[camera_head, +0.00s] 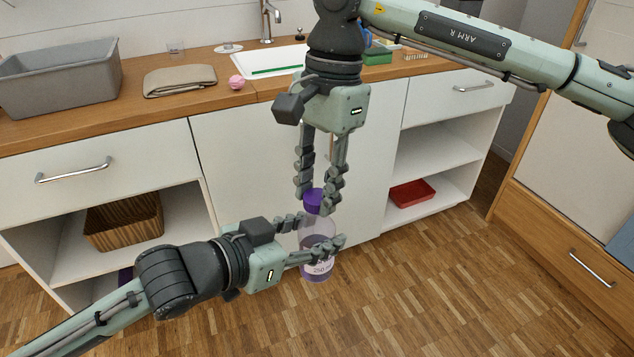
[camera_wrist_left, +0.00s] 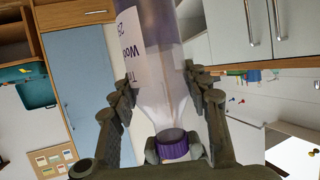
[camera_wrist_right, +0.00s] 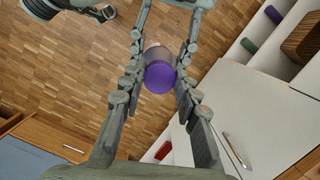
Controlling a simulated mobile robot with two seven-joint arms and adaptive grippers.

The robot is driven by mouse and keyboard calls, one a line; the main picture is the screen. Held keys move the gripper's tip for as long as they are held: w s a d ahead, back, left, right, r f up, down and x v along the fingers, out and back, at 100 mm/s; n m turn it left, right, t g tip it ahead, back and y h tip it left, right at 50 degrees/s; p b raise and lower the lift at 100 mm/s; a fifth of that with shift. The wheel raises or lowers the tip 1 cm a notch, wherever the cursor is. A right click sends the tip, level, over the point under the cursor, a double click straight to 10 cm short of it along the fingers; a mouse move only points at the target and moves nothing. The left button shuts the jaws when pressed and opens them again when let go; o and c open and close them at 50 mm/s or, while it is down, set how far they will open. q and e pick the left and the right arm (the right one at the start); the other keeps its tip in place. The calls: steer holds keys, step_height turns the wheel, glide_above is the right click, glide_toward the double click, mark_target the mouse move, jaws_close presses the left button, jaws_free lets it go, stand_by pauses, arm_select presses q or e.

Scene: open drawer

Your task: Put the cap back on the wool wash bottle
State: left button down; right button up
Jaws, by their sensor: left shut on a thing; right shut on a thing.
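The wool wash bottle (camera_head: 316,233) is clear with a purple tint and a white label, and stands roughly upright in the air. My left gripper (camera_head: 318,232) is shut around its body from the left. The purple cap (camera_head: 313,197) is at the bottle's top, between the fingertips of my right gripper (camera_head: 319,199), which points down from above and is shut on it. The cap also shows in the right wrist view (camera_wrist_right: 160,78), in line with the bottle, and at the neck in the left wrist view (camera_wrist_left: 173,146). Whether it is fully seated is hidden.
The counter (camera_head: 215,92) behind holds a grey bin (camera_head: 60,80), a folded cloth (camera_head: 180,81), a pink ball (camera_head: 236,82) and a sink (camera_head: 262,62). Open shelves below hold a wicker basket (camera_head: 124,222) and a red tray (camera_head: 412,194). The wooden floor around the bottle is clear.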

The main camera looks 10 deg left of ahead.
steer(key=shift+f, duration=0.3)
